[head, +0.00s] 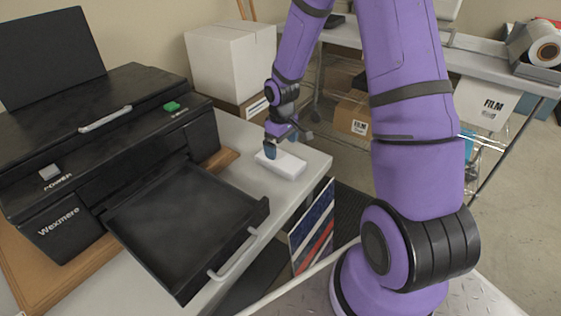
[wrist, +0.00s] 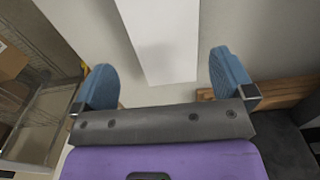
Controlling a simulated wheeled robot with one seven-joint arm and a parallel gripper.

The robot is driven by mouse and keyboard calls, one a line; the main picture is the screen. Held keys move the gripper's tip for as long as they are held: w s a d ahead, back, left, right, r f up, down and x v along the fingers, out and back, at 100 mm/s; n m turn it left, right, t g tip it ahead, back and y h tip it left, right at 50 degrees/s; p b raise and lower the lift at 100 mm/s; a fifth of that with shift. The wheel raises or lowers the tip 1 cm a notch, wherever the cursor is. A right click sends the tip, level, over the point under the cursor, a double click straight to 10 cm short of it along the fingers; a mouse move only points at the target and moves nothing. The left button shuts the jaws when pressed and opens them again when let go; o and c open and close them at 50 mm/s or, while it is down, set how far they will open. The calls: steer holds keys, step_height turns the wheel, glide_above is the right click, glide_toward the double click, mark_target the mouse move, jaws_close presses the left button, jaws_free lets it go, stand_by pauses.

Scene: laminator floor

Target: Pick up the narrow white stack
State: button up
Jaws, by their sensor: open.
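The narrow white stack (head: 283,165) lies on the grey table (head: 318,163) near its right end, beside the black laminator. In the wrist view the white stack (wrist: 165,40) runs from the top edge down to between the fingers. My gripper (head: 270,150) is over the left end of the stack in the head view. In the wrist view my gripper (wrist: 162,82) has its two blue fingers wide apart, one on each side of the stack, with gaps between. I cannot tell how far above the table the fingertips are.
The black laminator (head: 110,130) with its pulled-out tray (head: 185,222) stands left of the stack on a wooden board (head: 218,160). A white box (head: 232,60) stands behind on the table. A shelf with a film carton (head: 352,115) is farther back.

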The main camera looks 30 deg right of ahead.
mark_target(280, 158)
steer(key=shift+s+a+f, duration=0.1)
steer(key=shift+a+f, duration=0.05)
steer(key=shift+f, duration=1.25)
steer(key=shift+a+f, duration=0.15)
steer(key=shift+f, duration=1.25)
steer(key=c, duration=1)
